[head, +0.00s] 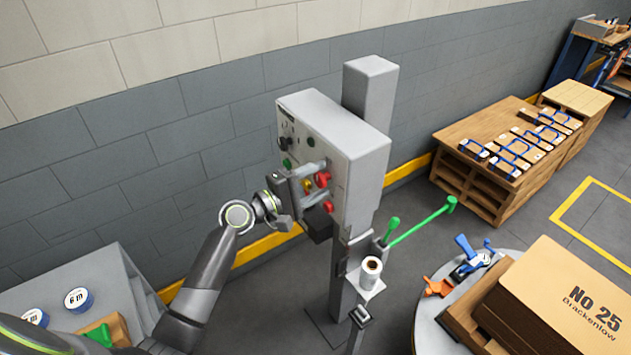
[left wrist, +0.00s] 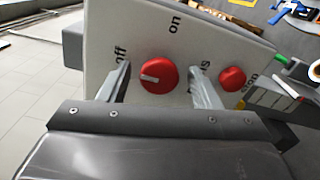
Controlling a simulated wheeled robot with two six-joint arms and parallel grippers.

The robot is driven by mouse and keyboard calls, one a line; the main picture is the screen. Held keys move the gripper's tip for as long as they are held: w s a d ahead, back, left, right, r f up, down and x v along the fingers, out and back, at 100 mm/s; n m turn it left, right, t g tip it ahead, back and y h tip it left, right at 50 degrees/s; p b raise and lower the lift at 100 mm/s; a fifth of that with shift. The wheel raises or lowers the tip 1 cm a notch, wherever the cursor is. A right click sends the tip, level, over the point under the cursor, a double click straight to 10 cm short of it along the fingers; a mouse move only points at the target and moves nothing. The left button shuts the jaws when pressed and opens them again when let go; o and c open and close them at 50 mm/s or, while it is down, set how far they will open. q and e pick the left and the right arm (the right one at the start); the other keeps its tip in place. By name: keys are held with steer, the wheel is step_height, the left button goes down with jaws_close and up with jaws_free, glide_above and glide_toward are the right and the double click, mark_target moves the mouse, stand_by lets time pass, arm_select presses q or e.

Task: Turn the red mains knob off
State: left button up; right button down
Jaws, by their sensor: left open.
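The red mains knob (left wrist: 158,76) is on the light panel of a grey control box (head: 358,160). The label "off" is left of it and "on" is above it in the left wrist view. Its white mark lies on the left half, on the "off" side. In the head view the knob (head: 322,179) is partly behind my fingers. My left gripper (left wrist: 160,69) is open, with one finger on each side of the knob. Gaps show between the fingers and the knob in the left wrist view. My right gripper is not in view.
A red stop button (left wrist: 232,78) is just right of my right-hand finger in the left wrist view. Green and dark controls sit higher on the panel. A shelf with a paper roll (head: 371,270) and green-ended levers (head: 425,220) stand below right.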

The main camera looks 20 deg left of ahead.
arm_select(q)
steer(key=b+v, duration=0.6)
steer(key=v, duration=1.1)
steer(key=shift+b, duration=0.4)
steer(key=shift+s+a, duration=0.15)
steer(key=shift+s, duration=0.05)
